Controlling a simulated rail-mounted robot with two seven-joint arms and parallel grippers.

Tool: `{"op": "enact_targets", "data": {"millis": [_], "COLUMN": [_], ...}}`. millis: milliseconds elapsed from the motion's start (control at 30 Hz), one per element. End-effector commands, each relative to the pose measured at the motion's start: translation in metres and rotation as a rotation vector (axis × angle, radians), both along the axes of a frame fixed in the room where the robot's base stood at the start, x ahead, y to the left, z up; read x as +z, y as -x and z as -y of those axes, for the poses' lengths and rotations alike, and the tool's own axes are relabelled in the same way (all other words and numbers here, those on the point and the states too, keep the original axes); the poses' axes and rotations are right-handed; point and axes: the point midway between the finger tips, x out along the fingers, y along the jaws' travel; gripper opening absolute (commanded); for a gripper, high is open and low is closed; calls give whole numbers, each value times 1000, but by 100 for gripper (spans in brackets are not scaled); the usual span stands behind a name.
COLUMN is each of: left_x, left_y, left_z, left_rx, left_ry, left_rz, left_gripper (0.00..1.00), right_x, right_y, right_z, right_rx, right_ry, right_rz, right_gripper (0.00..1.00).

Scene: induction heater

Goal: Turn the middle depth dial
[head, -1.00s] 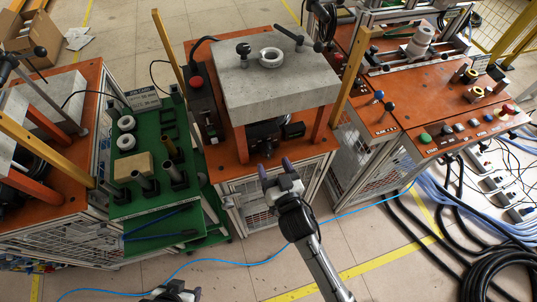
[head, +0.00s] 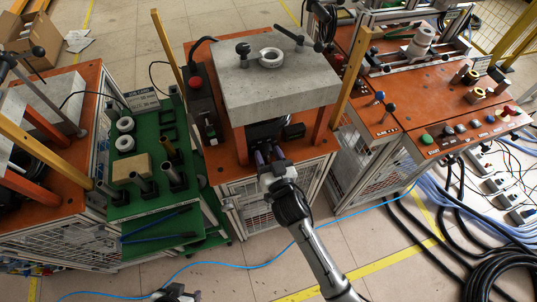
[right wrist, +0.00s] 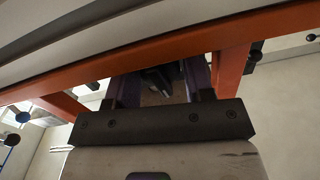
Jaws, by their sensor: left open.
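The middle station has a thick grey slab (head: 280,82) on orange legs. Under its front edge sits a black round device (head: 268,130), partly hidden by the slab and my gripper; I cannot make out the depth dial itself for certain. My right gripper (head: 268,155) points in under the slab, its purple fingers apart just in front of this device. In the right wrist view the two fingers (right wrist: 160,88) stand apart, with a small dark part (right wrist: 154,78) showing between them; contact cannot be told. My left gripper (head: 177,294) is at the bottom edge, partly cut off and away from the stations.
An orange leg (head: 319,126) and a small black box (head: 294,131) flank my right gripper. A red button box (head: 196,88) stands left of the slab. A green rack (head: 150,219) stands further left.

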Motion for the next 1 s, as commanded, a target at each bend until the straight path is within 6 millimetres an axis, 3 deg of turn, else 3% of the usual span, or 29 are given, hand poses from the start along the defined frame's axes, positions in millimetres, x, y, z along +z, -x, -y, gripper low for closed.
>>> {"op": "enact_targets", "data": {"millis": [300,633,1000], "left_x": [0,25,25], "left_y": [0,0,0], "left_z": [0,0,0], "left_rx": [0,0,0], "left_ry": [0,0,0], "left_rz": [0,0,0], "left_gripper": [66,66,66], "right_x": [0,3,0], "right_y": [0,0,0], "right_z": [0,0,0], "right_rx": [0,0,-1], "right_ry": [0,210,265], "right_rz": [0,54,71], "right_gripper": [17,17,17]}}
